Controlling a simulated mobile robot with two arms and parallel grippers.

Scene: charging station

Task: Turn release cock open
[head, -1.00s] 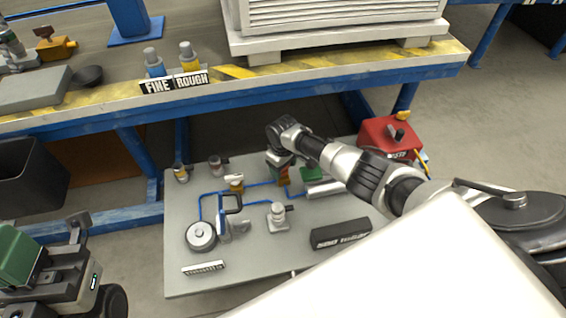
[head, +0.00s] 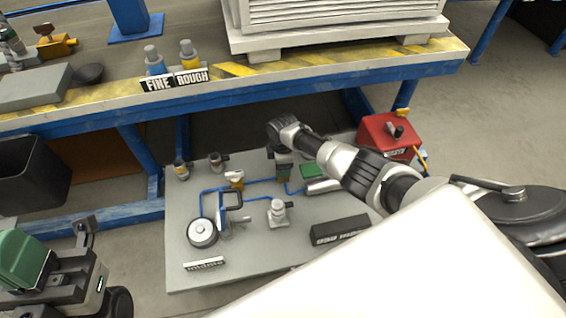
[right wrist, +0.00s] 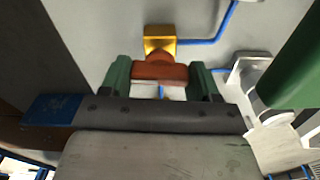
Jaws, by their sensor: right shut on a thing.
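The release cock appears to be the yellow valve body (right wrist: 158,38) with a red-brown handle (right wrist: 160,72) in the right wrist view. The handle lies crosswise between the green fingers of my right gripper (right wrist: 162,82), which is shut on it. In the head view my right gripper (head: 284,174) reaches down to the back middle of the grey board and hides most of this cock. My left gripper (head: 84,232) is at the lower left, away from the board; its fingers are not clear enough to read.
The blue-framed bench (head: 330,97) overhangs the back.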

